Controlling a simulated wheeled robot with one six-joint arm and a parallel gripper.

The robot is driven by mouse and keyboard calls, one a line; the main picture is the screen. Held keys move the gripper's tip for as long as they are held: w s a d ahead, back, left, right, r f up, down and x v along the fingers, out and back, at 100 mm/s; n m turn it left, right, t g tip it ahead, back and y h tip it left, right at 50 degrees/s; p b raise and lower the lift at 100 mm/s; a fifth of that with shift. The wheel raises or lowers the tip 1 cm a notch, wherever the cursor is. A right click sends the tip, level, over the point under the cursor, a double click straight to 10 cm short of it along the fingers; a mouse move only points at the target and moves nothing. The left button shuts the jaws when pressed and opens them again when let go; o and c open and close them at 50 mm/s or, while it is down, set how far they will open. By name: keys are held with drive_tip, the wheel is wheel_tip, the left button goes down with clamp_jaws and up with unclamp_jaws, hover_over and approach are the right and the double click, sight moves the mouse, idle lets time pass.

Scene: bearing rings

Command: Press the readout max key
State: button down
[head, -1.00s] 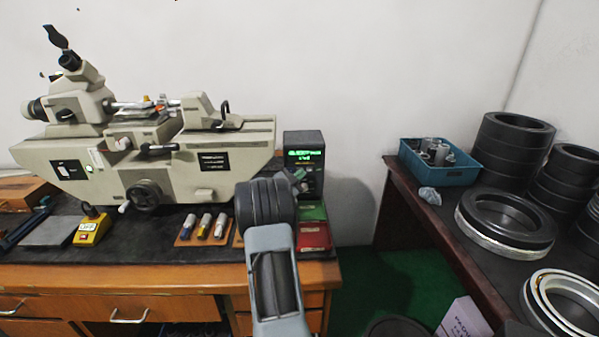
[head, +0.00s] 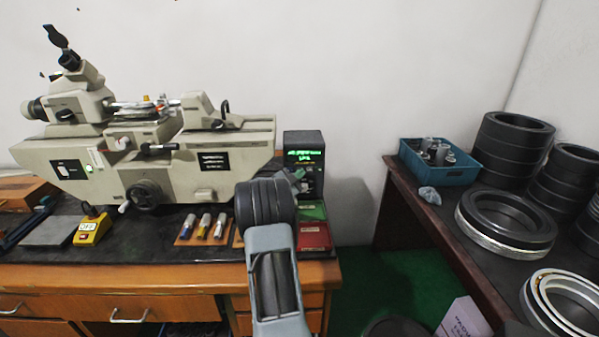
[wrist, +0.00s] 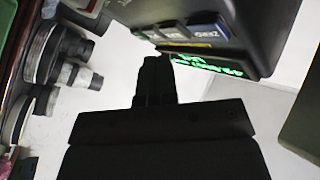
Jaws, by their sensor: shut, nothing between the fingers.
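The readout (head: 304,140) is a dark box with a lit green display (head: 305,157), standing at the right end of the bench beside the measuring machine. In the wrist view its display (wrist: 208,66) appears tilted, alongside a row of keys (wrist: 172,32) with small pale labels. I cannot read the labels well enough to tell which is the max key. My gripper (wrist: 154,62) is shut and empty, its tips close to the keys and the display edge. I cannot tell whether they touch a key. In the head view my arm hides part of the readout's front.
The measuring machine (head: 210,145) fills the bench to the left. A green tray (head: 312,210) and a red tray (head: 314,236) lie below the readout. A yellow block (head: 90,230) is at left. The right table holds a blue bin (head: 440,170) and black rings (head: 515,140).

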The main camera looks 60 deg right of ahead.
drive_tip(key=shift+w+d, duration=0.1)
drive_tip(key=shift+w+d, duration=0.15)
drive_tip(key=shift+d, duration=0.05)
drive_tip(key=shift+w+d+b, duration=0.2)
drive_tip(key=shift+d+b, duration=0.05)
drive_tip(key=shift+b, duration=0.05)
idle(0.6)
drive_tip(key=shift+a, duration=0.1)
idle(0.4)
drive_tip(key=shift+s+a+b, duration=0.3)
drive_tip(key=shift+s+a, duration=0.15)
drive_tip(key=shift+a, duration=0.1)
drive_tip(key=shift+s+a+b, duration=0.4)
drive_tip(key=shift+s+a, duration=0.35)
drive_tip(key=shift+a, duration=0.3)
drive_tip(key=shift+s+a+b, duration=0.4)
drive_tip(key=shift+s+a, duration=0.3)
drive_tip(key=shift+a, duration=0.3)
